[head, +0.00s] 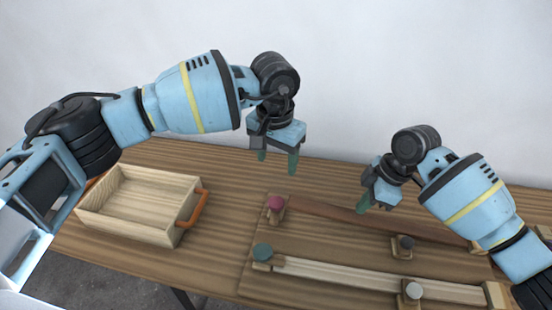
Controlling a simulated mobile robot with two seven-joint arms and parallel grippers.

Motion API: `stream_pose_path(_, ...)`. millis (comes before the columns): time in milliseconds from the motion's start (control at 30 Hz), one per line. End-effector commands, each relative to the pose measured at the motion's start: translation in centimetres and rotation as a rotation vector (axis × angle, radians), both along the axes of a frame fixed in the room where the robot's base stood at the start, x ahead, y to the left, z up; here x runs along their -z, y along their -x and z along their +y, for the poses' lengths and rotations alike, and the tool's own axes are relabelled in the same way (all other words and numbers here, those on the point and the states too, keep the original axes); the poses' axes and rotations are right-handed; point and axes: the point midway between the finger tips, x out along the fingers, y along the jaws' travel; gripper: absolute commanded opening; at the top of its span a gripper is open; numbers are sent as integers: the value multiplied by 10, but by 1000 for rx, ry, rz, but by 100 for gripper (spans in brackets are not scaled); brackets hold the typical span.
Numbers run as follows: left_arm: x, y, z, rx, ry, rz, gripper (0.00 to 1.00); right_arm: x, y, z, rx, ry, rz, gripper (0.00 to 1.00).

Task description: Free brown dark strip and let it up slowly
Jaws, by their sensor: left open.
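The dark brown strip (325,210) runs from the pink-knobbed clamp (275,204) at its left end rightward behind my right arm. It looks nearly straight on the board. My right gripper (364,205) has its fingertips at the strip's middle. Only one green finger shows clearly, so whether it touches or grips the strip cannot be told. My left gripper (278,163) is open and empty, above the table behind the pink knob. A dark-knobbed clamp (404,246) stands in front of the strip, right of its middle. The strip's right end is partly hidden by my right arm.
A pale strip (370,278) lies nearer the front, with a green-knobbed clamp (262,254) at its left end and a grey-knobbed clamp (412,291) beside it. A wooden tray (130,228) with an orange handle (194,208) stands at left. The table behind the strip is clear.

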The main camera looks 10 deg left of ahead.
Motion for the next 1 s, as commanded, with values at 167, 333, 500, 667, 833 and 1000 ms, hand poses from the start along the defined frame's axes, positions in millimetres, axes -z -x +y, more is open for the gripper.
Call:
stream_pose_path(167, -5, 0, 0, 0, 0, -6, 63, -4, 0, 0, 0, 0, -1, 0)
stream_pose_path(333, -9, 0, 0, 0, 0, -11, 63, -7, 0, 0, -1, -1, -1, 0)
stream_pose_path(500, -11, 0, 0, 0, 0, -14, 63, -8, 0, 0, -1, -1, -1, 0)
stream_pose_path(667, -10, 0, 0, 0, 0, -13, 63, -8, 0, 0, -1, -1, 0, 0)
stream_pose_path(833, -12, 0, 0, 0, 0, -15, 63, -9, 0, 0, -1, 0, 0, 0)
stream_pose_path(1000, -23, 1, 0, 0, 0, -29, 63, -19, 0, 1, -1, -1, -4, 0)
